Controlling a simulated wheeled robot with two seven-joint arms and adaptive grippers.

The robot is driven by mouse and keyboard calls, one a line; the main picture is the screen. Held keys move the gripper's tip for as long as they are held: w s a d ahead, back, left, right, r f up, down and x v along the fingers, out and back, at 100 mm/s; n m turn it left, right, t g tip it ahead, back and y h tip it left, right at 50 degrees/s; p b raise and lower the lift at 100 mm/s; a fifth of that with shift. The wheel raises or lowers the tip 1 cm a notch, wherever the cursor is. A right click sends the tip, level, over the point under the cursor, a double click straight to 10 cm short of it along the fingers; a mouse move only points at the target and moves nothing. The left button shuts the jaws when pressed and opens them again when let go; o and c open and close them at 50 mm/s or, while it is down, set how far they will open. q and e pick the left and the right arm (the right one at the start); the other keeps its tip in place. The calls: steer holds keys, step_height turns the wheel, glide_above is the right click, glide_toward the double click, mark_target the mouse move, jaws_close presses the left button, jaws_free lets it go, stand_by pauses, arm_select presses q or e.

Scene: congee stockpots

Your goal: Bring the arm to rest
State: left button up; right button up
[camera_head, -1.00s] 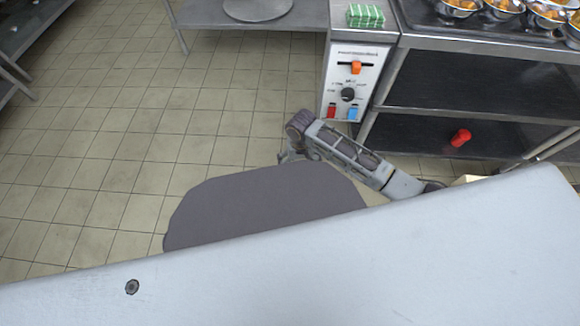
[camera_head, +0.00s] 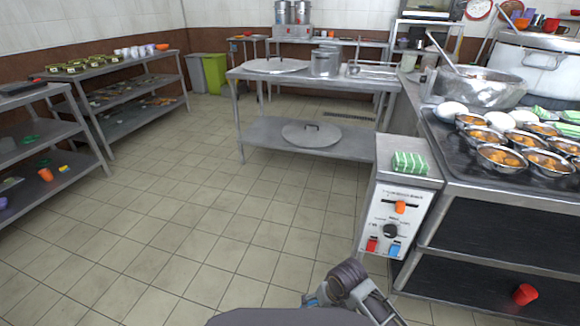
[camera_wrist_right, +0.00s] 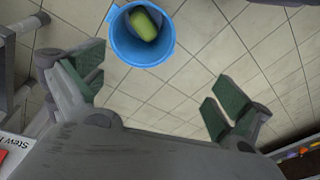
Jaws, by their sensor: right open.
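My right gripper (camera_wrist_right: 162,80) is open, with its green-padded fingers spread wide in the right wrist view and nothing between them. Beyond the fingers is the floor, with a blue bucket (camera_wrist_right: 116,40) at the top of that view, apart from the gripper. In the head view only a grey link of my arm (camera_head: 350,288) shows at the bottom, in front of the counter's control panel. The gripper itself is not visible there. My left gripper is in neither view.
A green object (camera_wrist_right: 147,22) lies in the bucket. A counter with a control panel (camera_head: 390,230), metal bowls and a large pot (camera_head: 540,65) stands at right. A steel table (camera_head: 375,85) is ahead, shelves (camera_head: 85,90) at left. Tiled floor (camera_head: 190,215) between is clear.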

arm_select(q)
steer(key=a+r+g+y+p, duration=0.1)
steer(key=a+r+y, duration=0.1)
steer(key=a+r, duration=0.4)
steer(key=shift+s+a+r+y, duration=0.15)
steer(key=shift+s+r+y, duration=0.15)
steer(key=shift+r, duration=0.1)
arm_select(e)
steer(key=s+d+r+t+h, duration=0.1)
steer(key=s+d+r+t, duration=0.1)
steer(key=s+d+r, duration=0.6)
steer(key=s+d, duration=0.1)
steer(key=d, duration=0.2)
steer(key=shift+d+r+n, duration=0.2)
steer(key=shift+d+n, duration=0.1)
steer(key=shift+d, duration=0.1)
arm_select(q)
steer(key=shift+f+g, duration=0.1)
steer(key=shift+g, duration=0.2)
arm_select(e)
steer(key=shift+w+f, duration=0.1)
